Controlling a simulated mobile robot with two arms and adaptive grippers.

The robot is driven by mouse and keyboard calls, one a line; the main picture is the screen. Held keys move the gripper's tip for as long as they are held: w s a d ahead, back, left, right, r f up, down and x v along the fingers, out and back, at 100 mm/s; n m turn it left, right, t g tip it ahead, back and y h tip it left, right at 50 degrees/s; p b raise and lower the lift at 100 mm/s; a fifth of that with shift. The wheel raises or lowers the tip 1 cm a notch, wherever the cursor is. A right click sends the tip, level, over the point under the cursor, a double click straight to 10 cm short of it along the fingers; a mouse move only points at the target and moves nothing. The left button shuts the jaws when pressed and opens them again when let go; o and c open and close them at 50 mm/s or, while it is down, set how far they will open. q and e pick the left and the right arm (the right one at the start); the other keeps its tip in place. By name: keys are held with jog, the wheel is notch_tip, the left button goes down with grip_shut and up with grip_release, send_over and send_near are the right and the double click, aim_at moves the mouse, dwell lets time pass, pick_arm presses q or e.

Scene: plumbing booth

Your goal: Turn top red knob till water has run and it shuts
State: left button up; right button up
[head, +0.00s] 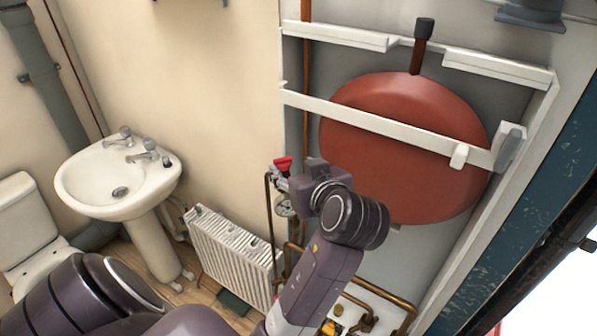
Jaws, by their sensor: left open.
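The top red knob (283,163) sits on a valve at the upper end of the copper pipework, left of the red tank. My left gripper (301,181) is just right of and slightly below the knob, open, with its fingers small and partly hidden by my wrist. I cannot tell whether a finger touches the knob. No running water shows. My right gripper is not in view.
A pressure gauge (285,206) hangs just below the knob. The red tank (385,105) stands behind a white frame (375,122) to the right. A radiator (232,255), a washbasin (118,182) and a toilet (28,225) are at left. Copper pipes (375,290) run below.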

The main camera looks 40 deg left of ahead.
pick_arm(q)
jog(key=shift+v, duration=1.6)
jog(key=shift+f, duration=0.1)
jog(key=shift+c, duration=0.7)
